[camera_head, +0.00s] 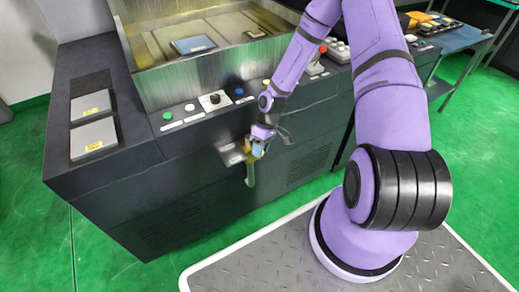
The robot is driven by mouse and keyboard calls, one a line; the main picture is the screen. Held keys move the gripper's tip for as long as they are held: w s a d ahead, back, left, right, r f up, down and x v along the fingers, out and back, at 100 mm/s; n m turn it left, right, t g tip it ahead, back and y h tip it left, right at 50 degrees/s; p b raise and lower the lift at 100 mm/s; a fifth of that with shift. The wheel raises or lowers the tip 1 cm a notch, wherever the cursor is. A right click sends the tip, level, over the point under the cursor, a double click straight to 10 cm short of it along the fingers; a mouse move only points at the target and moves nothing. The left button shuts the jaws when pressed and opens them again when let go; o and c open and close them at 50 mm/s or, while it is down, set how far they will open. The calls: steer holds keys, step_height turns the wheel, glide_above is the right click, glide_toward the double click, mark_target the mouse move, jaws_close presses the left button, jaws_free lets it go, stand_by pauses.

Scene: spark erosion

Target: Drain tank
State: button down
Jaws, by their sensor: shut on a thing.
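The tank (185,79) is an open metal trough on top of the dark machine (200,185). A blue-grey block (194,44) shows inside it; I cannot tell the liquid level. On the machine's front, below the button panel, is a small grey plate (231,154). A drain lever (250,174), yellowish-green, hangs down beside the plate. My gripper (257,148) is at the lever's upper end and shut on it. The fingers hide part of the lever and its pivot.
A control strip with a green button (167,116), a black knob (215,99) and a blue button (239,91) runs above my gripper. Two grey plates (93,136) lie on the machine's left top. A blue side table (455,40) stands at the right.

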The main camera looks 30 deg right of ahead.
steer(key=c, duration=1.1)
jaws_free()
steer(key=v, duration=1)
steer(key=shift+w+d+r, duration=0.1)
steer(key=shift+d+r, duration=0.1)
steer(key=shift+r, duration=0.15)
